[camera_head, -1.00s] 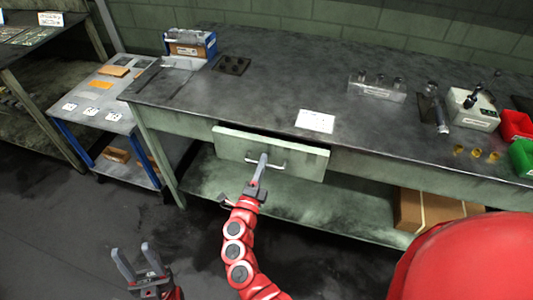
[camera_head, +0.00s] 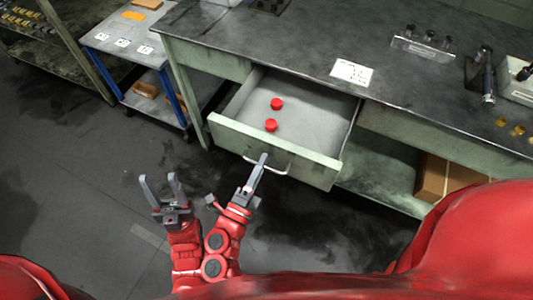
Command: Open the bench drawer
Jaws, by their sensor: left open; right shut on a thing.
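The bench drawer (camera_head: 310,160) is pulled well out from under the bench, and its pale interior shows. Two red round pieces (camera_head: 277,104) lie inside it, one nearer the front. My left gripper (camera_head: 162,188) is open and empty, fingers pointing up, in front of the drawer to the left, above the floor.
The bench top (camera_head: 290,50) carries a white card (camera_head: 351,72), a clear block (camera_head: 422,48) and a dark tool (camera_head: 482,75). A small blue-legged table (camera_head: 120,35) stands at left. A cardboard box (camera_head: 440,178) sits on the lower shelf. Floor at left is clear.

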